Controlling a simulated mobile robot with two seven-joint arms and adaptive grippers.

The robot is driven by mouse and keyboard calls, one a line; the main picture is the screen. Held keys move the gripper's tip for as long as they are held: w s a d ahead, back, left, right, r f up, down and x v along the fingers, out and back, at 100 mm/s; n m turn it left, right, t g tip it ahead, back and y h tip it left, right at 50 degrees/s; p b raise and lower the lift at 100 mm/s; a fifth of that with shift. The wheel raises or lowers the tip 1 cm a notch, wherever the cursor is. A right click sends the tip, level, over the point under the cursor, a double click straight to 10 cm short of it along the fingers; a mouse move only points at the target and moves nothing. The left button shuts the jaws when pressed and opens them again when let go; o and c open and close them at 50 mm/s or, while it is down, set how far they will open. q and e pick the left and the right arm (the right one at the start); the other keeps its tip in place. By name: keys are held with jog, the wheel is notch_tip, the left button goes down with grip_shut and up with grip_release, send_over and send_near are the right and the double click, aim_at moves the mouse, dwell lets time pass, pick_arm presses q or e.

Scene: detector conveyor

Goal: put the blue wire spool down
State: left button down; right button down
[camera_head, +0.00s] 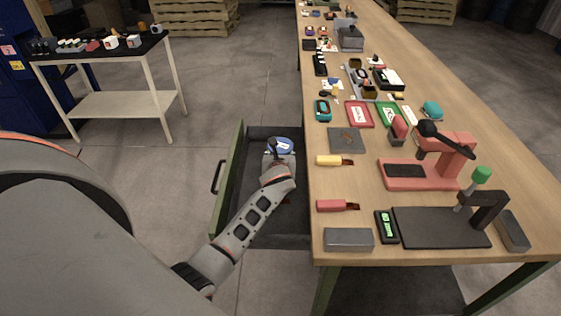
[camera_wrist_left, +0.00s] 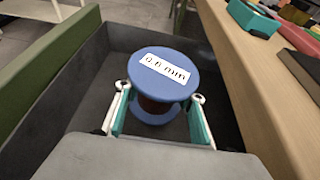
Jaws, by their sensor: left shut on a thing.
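The blue wire spool (camera_wrist_left: 165,72) has a white label reading "0.6 mm" on its top and dark reddish wire around its core. It is upright, within the walls of an open drawer (camera_wrist_left: 62,108) in the left wrist view. My left gripper (camera_wrist_left: 158,110) is shut on the spool, one finger on each side. In the head view the spool (camera_head: 280,146) shows at the far end of the drawer (camera_head: 283,226), with my left gripper (camera_head: 278,160) over its near side. I cannot tell whether the spool touches the drawer floor. My right gripper is not in view.
The workbench (camera_head: 330,230) edge runs along the drawer's right side. On it lie a yellow-handled tool (camera_head: 328,160), a red-handled tool (camera_head: 331,205), a grey block (camera_head: 348,240) and a red press (camera_head: 420,174). The drawer's near part looks empty. A side table (camera_head: 105,50) stands far left.

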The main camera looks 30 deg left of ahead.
pick_arm(q)
notch_tip(320, 180, down, 3)
jog(key=shift+f+b, duration=0.2)
jog(key=shift+b, duration=0.3)
jog(key=shift+r, duration=0.15)
jog(key=c, duration=1.3)
grip_release()
jog(key=shift+f, duration=0.25)
jog(key=shift+r, duration=0.2)
jog(key=shift+s+d+r, duration=0.15)
jog(key=shift+s+d, duration=0.1)
jog(key=shift+s, duration=0.1)
jog(key=p+v, duration=0.2)
jog(key=v, duration=0.9)
jog(key=shift+s, duration=0.1)
